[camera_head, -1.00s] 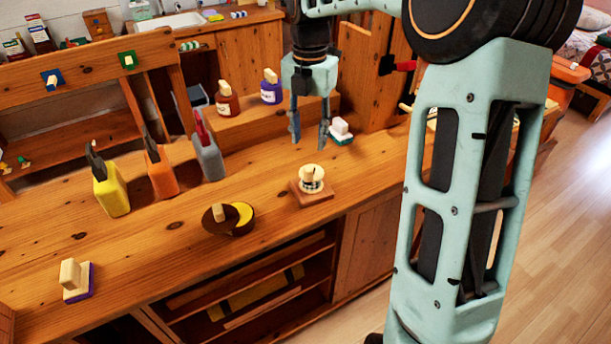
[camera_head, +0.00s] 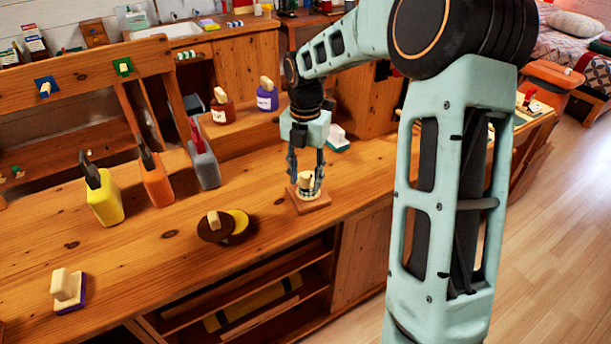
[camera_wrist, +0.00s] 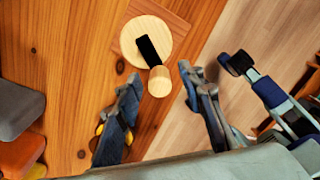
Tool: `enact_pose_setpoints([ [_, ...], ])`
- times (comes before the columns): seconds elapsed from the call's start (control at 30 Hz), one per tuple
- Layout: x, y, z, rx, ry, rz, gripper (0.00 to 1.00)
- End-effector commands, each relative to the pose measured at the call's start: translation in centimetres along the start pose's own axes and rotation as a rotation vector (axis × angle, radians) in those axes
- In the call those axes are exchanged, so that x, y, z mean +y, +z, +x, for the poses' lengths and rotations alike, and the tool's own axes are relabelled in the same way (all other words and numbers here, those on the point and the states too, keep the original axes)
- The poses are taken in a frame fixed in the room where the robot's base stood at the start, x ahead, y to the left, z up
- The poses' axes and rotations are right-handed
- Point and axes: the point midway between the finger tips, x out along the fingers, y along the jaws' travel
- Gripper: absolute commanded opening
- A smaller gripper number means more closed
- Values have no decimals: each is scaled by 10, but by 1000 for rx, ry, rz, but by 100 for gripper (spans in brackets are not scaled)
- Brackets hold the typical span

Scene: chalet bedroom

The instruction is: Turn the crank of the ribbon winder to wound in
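The ribbon winder stands on the wooden bench in the head view, with a square brown base (camera_head: 311,204) and a pale spool and knob above it. In the wrist view its round wooden top (camera_wrist: 135,40) carries a black crank arm (camera_wrist: 148,50) that ends in a pale cylindrical knob (camera_wrist: 159,82). My gripper (camera_head: 306,180) is low over the winder, pointing down. In the wrist view my gripper (camera_wrist: 158,80) is open, one finger on each side of the knob, with gaps showing. The ribbon is hard to make out.
A brown round tin with a yellow inside (camera_head: 238,222) stands left of the winder. A white-and-green brush (camera_head: 338,140) is behind it. The bench front edge is close.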

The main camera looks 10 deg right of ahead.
Motion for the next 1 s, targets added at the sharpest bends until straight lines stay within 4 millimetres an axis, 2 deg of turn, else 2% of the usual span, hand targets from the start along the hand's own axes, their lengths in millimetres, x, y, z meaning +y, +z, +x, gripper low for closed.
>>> enact_pose_setpoints([
  [0.1,0,0,0,0,0,0,35],
  [0.43,0,0,0,0,0,0,0],
  [0.77,2,0,-1,0,0,32,0],
  [1.0,7,-1,-3,0,1,160,0],
])
